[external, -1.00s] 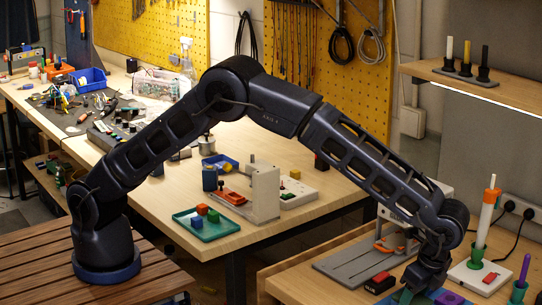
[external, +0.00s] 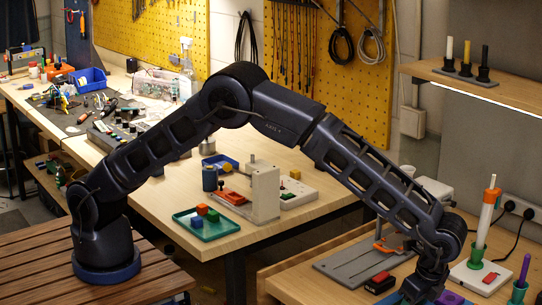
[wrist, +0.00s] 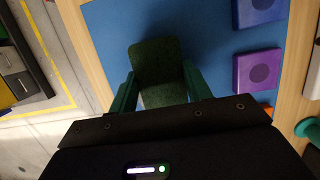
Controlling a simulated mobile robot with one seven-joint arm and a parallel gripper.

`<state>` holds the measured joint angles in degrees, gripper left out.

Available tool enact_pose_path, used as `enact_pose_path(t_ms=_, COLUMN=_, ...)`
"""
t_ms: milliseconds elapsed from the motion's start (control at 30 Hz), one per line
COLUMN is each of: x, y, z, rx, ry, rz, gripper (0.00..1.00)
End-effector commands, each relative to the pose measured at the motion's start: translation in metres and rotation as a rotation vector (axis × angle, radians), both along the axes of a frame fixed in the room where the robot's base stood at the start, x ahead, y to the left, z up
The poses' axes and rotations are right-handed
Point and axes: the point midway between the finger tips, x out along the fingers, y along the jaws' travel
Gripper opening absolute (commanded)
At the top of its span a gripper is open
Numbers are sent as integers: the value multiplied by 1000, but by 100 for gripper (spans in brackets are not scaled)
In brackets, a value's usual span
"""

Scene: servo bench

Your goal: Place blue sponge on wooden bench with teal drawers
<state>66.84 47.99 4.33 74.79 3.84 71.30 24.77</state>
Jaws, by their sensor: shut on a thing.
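My gripper (wrist: 160,92) has green fingers on both sides of a dark green, rough-textured block (wrist: 158,60) and is shut on it. The block looks green, not blue, and no separate blue sponge can be made out. The held block is over a blue mat (wrist: 205,20) on a light wooden surface; whether it touches the mat cannot be told. In the external view my gripper (external: 425,288) is low at the bottom right, with its fingertips out of sight. A light wooden bench (external: 300,222) stands in the middle; no teal drawers are visible on it.
In the external view a red-topped black block (external: 380,282), a grey slotted plate (external: 350,262) and a white base with an orange-tipped rod (external: 484,235) are near my gripper. A teal tray (external: 205,228) holds small blocks.

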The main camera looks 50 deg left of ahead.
Motion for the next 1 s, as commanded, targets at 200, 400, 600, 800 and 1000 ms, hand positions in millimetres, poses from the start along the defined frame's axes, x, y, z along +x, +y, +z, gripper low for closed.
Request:
enact_pose_path(t_ms=200, x=0, y=0, z=-4, rx=1, ry=0, rz=0, gripper=25)
enact_pose_path(t_ms=400, x=0, y=0, z=-6, rx=0, ry=0, rz=0, gripper=61)
enact_pose_path(t_ms=600, x=0, y=0, z=-5, rx=0, ry=0, rz=0, gripper=74)
enact_pose_path(t_ms=800, x=0, y=-1, z=-4, rx=-1, ry=0, rz=0, gripper=74)
enact_pose_path(t_ms=1000, x=1, y=-6, z=17, rx=-3, ry=-1, rz=1, gripper=74)
